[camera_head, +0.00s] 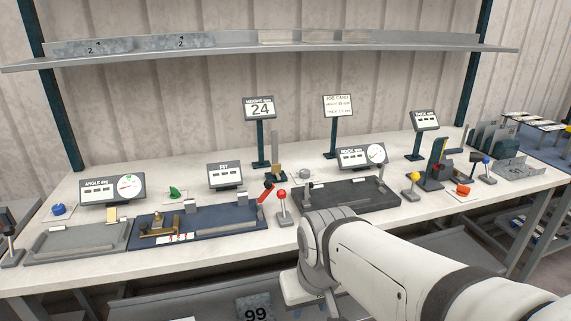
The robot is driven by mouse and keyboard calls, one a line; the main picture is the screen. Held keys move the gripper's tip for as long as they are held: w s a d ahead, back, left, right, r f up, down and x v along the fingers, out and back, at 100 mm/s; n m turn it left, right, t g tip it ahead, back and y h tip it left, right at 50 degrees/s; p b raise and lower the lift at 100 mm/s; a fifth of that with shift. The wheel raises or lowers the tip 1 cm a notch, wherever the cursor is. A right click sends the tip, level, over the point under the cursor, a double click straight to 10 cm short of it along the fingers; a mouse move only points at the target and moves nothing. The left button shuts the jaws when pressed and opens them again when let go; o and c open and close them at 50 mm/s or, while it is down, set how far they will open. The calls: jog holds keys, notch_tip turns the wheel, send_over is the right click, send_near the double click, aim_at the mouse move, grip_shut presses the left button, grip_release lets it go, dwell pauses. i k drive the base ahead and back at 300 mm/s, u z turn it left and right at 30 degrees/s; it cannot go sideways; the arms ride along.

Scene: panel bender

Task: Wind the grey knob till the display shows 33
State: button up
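A small grey knob (304,175) sits on a pale plate on the bench, near the foot of the height display. The height display (259,109) stands on a dark post at the back of the bench and reads 24. My white arm (375,262) reaches in from the lower right and bends down in front of the bench's front edge. Nothing of mine touches the grey knob.
A red-topped lever (282,205) stands in front of the knob, left of a dark fixture (350,197). A blue knob (58,209), a green knob (174,192) and a red knob (463,189) sit elsewhere on the bench. A job card (338,105) stands behind.

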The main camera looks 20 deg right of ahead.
aim_at(305, 173)
jog(key=i, duration=1)
jog(key=z, duration=0.05)
